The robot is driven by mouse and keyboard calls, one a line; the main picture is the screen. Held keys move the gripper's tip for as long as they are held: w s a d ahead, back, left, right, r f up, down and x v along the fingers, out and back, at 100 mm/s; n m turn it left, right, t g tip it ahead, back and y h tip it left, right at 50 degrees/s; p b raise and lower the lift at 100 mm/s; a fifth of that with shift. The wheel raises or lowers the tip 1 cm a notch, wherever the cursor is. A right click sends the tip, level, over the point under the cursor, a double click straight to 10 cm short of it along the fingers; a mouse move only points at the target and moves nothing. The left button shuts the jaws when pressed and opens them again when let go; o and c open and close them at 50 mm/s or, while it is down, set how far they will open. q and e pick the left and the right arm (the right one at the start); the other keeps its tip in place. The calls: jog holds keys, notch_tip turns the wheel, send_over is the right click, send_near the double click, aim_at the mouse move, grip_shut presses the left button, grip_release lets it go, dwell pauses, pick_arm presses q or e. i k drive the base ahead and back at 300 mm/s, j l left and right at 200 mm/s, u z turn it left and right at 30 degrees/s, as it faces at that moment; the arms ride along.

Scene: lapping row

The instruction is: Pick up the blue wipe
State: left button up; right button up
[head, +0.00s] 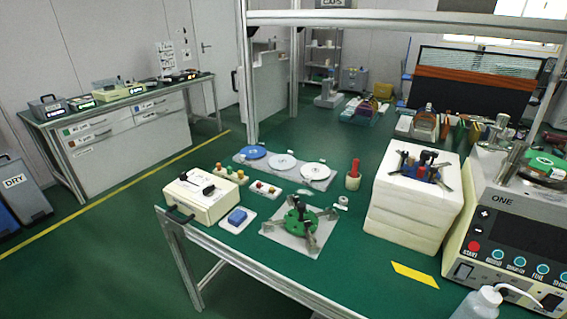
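A small blue block-like item (237,217), which looks like the blue wipe, lies on a white tray (227,227) near the front left edge of the green table. It sits between the cream box and the green fixture, with nothing covering it. Neither of my grippers shows in the head view.
A cream box (201,196) with a black handle stands left of the tray. A green fixture with metal arms (298,217) sits on a pale sheet to the right. A white foam stack (412,205) and a machine (510,240) marked ONE stand further right.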

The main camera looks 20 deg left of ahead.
aim_at(239, 216)
jog(key=i+j, duration=0.15)
jog(key=j, duration=0.2)
jog(key=i+j+u, duration=0.15)
jog(key=j, duration=0.25)
jog(key=i+j, duration=0.2)
jog(key=j, duration=0.15)
jog(key=u, duration=0.05)
